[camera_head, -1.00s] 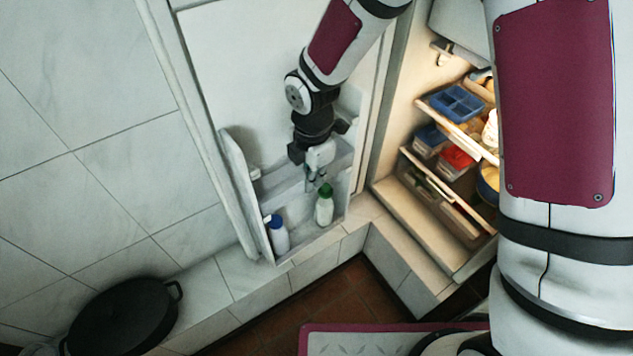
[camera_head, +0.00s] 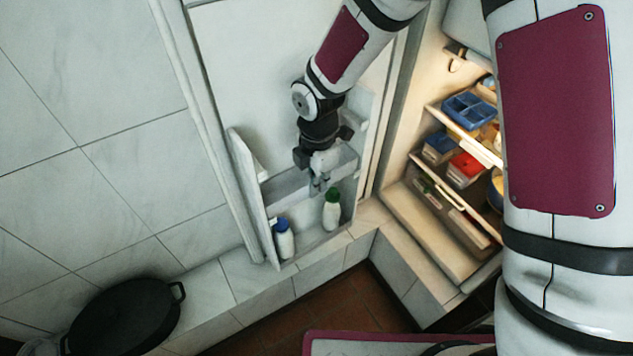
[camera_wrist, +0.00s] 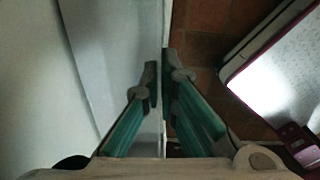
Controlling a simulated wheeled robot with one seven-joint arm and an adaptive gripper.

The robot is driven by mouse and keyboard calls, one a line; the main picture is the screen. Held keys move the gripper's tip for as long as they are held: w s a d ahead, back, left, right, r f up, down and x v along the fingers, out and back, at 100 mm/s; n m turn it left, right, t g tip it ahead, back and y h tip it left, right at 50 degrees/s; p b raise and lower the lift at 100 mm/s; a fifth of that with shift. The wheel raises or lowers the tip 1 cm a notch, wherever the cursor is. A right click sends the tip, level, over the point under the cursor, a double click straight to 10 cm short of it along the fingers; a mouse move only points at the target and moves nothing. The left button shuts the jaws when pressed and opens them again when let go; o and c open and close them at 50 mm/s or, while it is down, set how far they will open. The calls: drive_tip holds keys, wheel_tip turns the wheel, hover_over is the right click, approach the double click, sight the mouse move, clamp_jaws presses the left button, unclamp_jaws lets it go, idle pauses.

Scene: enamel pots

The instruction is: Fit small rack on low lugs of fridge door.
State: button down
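The fridge door stands open, its white inner face (camera_head: 265,70) toward me. The small rack (camera_head: 289,187) shows as a pale grey trough low against the door, above two bottles. My gripper (camera_head: 318,186) points down at its front wall. In the wrist view, the fingertips (camera_wrist: 161,82) are close together on either side of a thin pale wall of the rack (camera_wrist: 112,45), so my gripper looks shut on it. The low lugs are hidden, and I cannot tell whether the rack touches them.
A green-capped bottle (camera_head: 332,212) and a blue-capped bottle (camera_head: 286,242) stand below the rack. The lit fridge shelves (camera_head: 458,195) hold several containers at right. A black pan (camera_head: 125,318) sits on the tiled ledge at lower left.

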drive_tip(key=c, duration=1.7)
unclamp_jaws()
drive_tip(key=shift+r, duration=0.1)
wheel_tip(320, 180, up, 12)
drive_tip(key=shift+f, duration=0.1)
